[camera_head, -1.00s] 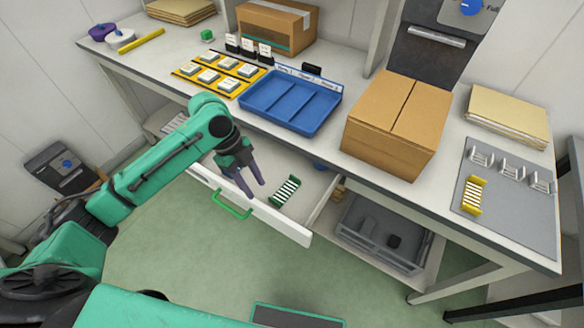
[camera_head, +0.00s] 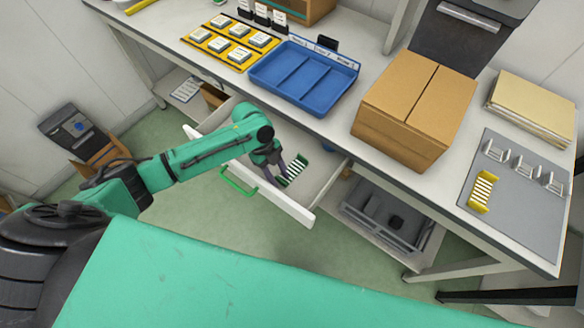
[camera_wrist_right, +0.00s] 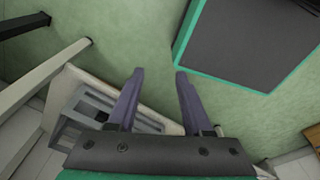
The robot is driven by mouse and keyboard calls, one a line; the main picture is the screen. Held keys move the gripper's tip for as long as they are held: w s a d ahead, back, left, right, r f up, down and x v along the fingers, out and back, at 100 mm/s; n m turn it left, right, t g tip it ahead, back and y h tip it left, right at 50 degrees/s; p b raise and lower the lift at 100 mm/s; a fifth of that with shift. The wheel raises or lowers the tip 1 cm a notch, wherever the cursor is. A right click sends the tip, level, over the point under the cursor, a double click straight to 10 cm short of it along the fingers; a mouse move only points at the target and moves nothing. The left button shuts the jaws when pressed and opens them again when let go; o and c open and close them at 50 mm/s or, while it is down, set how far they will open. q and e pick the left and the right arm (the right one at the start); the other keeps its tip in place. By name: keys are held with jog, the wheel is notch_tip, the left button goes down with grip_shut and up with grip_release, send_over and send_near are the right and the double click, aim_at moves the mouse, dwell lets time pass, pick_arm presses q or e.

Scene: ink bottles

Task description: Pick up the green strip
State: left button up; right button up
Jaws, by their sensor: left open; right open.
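The green strip (camera_head: 296,168), a green rack with white bars, lies in the open white drawer (camera_head: 300,211) under the workbench. My left gripper (camera_head: 276,180) is open, inside the drawer, with its fingers pointing down close to the left end of the strip. I cannot tell whether a finger touches the strip. My right gripper (camera_wrist_right: 158,75) shows in the right wrist view, open and empty above the green floor.
A green handle (camera_head: 238,184) is on the drawer front. The bench above carries a blue tray (camera_head: 303,102), a cardboard box (camera_head: 415,108) and a yellow strip (camera_head: 482,192) on a grey mat. A grey crate (camera_head: 385,222) stands below, right of the drawer.

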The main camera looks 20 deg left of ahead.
pick_arm(q)
jog(key=shift+f, duration=0.15)
grip_shut()
